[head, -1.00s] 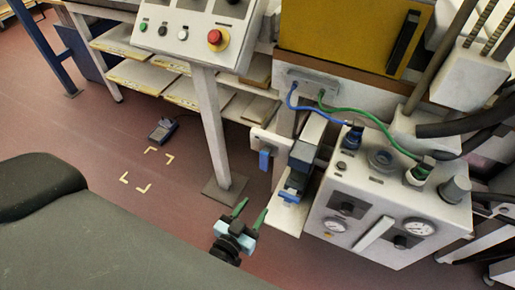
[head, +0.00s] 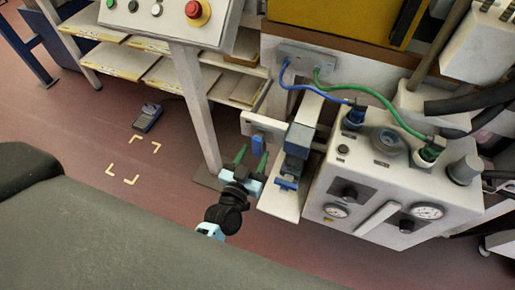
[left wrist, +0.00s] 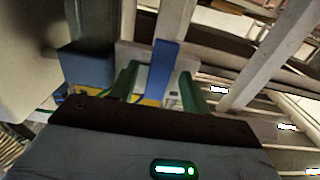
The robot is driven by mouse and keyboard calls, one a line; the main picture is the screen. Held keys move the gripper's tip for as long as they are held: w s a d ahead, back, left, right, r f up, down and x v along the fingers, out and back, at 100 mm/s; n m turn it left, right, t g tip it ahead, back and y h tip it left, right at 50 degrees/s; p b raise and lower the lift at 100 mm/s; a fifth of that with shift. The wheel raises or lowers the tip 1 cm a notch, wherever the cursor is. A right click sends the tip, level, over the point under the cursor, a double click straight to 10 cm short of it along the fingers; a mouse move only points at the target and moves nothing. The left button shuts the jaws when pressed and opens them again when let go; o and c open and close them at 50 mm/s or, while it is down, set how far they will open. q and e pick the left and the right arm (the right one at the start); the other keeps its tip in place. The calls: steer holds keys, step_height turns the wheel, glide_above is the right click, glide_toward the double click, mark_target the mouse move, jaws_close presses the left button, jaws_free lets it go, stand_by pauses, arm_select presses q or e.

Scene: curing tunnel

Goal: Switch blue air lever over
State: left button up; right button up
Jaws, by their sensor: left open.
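The blue air lever (head: 257,146) hangs on a pale plate at the left side of the white air unit. In the left wrist view the lever (left wrist: 162,68) stands upright, slightly tilted, in the gap between the two green fingers. My left gripper (head: 251,158) is open, its fingertips close to the lever in the head view. The wrist view shows a finger on each side of the lever; I cannot tell whether either touches it. My right gripper is not in view.
A dark blue-grey valve block (head: 297,142) sits just right of the lever, above a pale bracket. The white unit with gauges (head: 388,200) fills the right. A control panel post (head: 197,105) stands to the left. Open floor lies further left.

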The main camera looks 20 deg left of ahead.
arm_select(q)
steer(key=shift+w+b, duration=0.4)
steer(key=shift+w, duration=1.05)
jaws_close()
